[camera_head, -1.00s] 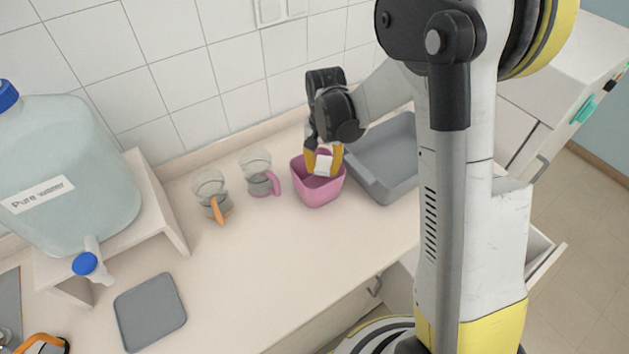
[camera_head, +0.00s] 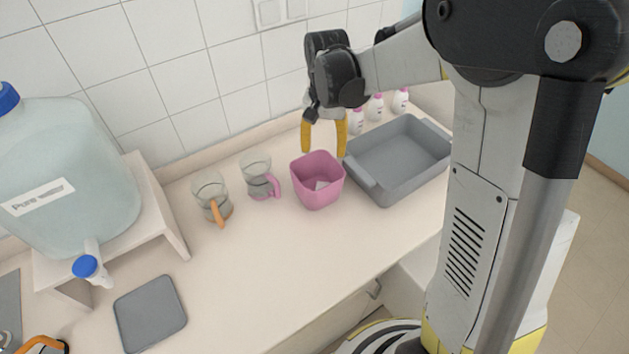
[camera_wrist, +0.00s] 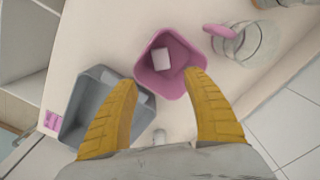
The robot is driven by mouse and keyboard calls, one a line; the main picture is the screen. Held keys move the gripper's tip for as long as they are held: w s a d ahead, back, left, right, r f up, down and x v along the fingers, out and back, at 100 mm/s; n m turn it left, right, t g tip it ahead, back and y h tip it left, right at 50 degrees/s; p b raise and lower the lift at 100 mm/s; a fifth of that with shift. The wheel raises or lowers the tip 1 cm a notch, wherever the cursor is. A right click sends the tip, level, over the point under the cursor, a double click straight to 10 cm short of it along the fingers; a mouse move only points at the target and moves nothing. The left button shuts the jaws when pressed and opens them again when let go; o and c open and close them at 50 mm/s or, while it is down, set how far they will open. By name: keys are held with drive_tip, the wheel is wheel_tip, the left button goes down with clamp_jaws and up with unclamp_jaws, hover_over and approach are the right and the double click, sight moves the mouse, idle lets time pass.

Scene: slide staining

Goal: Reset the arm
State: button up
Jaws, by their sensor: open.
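My gripper (camera_head: 323,137) has yellow fingers that are spread apart with nothing between them. It hangs above the pink pot (camera_head: 318,193), clear of its rim. In the wrist view my gripper (camera_wrist: 166,95) also shows open, with the pink pot (camera_wrist: 148,76) beyond the fingertips. A small white piece (camera_head: 321,185) lies inside the pot; it also shows in the wrist view (camera_wrist: 161,59).
A grey tray (camera_head: 402,160) stands right of the pot, with several small white bottles (camera_head: 376,107) behind it. Left are a pink-handled cup (camera_head: 256,178) and an orange-handled cup (camera_head: 211,194). A water jug (camera_head: 70,190) stands farther left.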

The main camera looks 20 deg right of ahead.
drive_tip(key=shift+r, duration=1.9)
drive_tip(key=s+f+n+t+b, duration=0.2)
drive_tip(key=s+b, duration=0.3)
drive_tip(key=s, duration=0.4)
drive_tip(key=s+f+n+t+b, duration=0.2)
drive_tip(key=s+t+b, duration=0.3)
drive_tip(key=s, duration=0.4)
drive_tip(key=shift+s+d+f+n+b, duration=0.3)
drive_tip(key=shift+s+f+n+b, duration=0.1)
drive_tip(key=shift+n+b, duration=0.3)
